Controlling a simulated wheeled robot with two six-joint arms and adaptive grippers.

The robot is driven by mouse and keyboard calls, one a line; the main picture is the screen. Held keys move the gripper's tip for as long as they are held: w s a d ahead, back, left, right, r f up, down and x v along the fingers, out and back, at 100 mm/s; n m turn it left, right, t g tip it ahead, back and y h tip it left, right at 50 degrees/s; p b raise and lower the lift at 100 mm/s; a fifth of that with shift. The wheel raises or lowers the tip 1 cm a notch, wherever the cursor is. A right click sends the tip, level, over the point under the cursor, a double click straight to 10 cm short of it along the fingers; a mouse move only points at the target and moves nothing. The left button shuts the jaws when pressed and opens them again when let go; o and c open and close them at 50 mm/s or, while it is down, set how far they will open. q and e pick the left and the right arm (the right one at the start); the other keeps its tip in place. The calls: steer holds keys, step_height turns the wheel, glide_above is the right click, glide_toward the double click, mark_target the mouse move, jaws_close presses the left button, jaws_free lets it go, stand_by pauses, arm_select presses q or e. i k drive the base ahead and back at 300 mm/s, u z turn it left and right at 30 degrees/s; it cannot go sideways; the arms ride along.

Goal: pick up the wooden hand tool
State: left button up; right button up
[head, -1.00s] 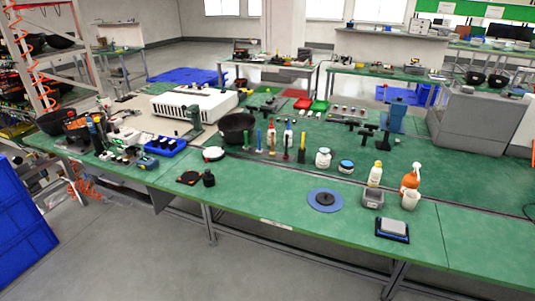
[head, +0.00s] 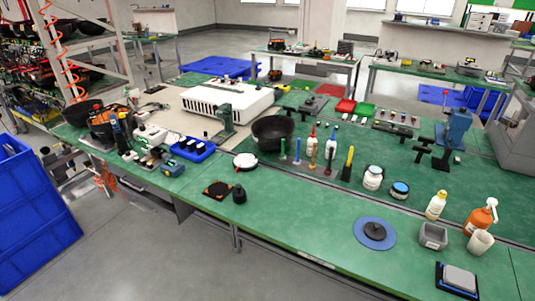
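Several slim upright hand tools and bottles stand in a row on the green workbench (head: 300,215), right of a black bowl (head: 272,133). A small brownish tool (head: 313,158) in this row looks like the wooden one, but it is too small to be sure of its material. Near it stand a yellow and black tool (head: 347,163), a blue-topped tool (head: 297,151) and a red-topped white bottle (head: 312,140). Neither of my grippers is in view.
Jars (head: 373,177), a blue disc (head: 375,233), a grey bin (head: 433,236) and a scale (head: 458,278) stand to the right. Blue crates (head: 35,205) stand at left.

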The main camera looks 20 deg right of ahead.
mark_target(312, 166)
steer(key=i, duration=1)
steer(key=z, duration=0.5)
